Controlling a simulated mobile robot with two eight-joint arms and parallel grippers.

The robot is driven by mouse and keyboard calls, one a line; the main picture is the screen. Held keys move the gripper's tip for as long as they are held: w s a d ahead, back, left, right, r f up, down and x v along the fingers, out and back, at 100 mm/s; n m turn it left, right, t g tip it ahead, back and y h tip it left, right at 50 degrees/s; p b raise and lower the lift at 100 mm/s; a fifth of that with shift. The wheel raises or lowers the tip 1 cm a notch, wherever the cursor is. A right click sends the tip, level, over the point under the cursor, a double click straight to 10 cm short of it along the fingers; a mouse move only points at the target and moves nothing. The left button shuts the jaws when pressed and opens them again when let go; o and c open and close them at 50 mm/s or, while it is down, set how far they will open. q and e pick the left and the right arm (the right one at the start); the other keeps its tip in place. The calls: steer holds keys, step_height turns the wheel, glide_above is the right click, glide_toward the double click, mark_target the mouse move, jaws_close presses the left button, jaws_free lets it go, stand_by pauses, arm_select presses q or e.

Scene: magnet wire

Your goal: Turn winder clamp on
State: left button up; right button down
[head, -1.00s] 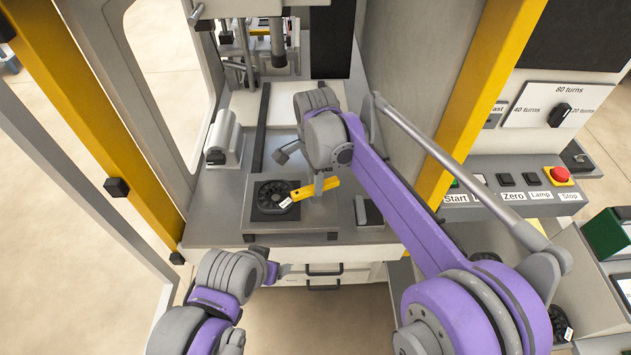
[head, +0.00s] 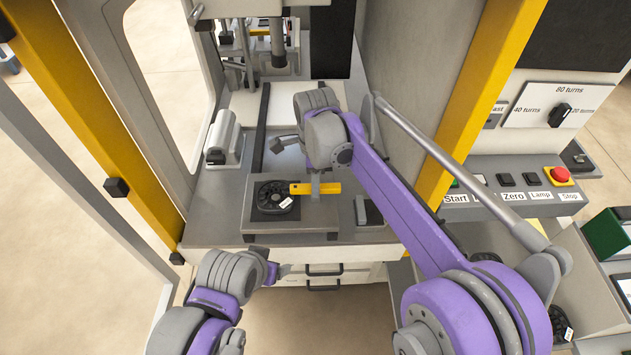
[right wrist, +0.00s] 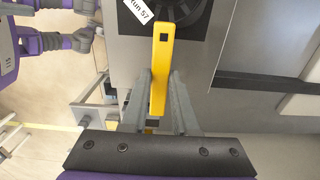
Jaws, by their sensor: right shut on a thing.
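The winder clamp is a yellow bar (head: 316,188) on the grey plate (head: 345,236) of the machine bench. Its left end reaches the edge of a round black spool (head: 270,196) with a white label. My right gripper (head: 316,180) is shut on the yellow bar. In the right wrist view the yellow bar (right wrist: 161,70) stands between the two fingers (right wrist: 158,100), its far end beside the spool (right wrist: 180,10). My left gripper (head: 272,272) is low in front of the bench, away from the clamp; its fingers are too unclear to read.
A grey cylinder on a block (head: 223,138) stands at the bench's left. A dark block (head: 367,212) sits right of the clamp. A yellow post (head: 465,110) and a button panel (head: 515,190) are on the right. The bench's left front is clear.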

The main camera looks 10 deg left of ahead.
steer(key=c, duration=0.7)
jaws_free()
step_height(320, 180, up, 11)
steer(key=shift+f+p, duration=0.1)
steer(key=shift+p, duration=0.3)
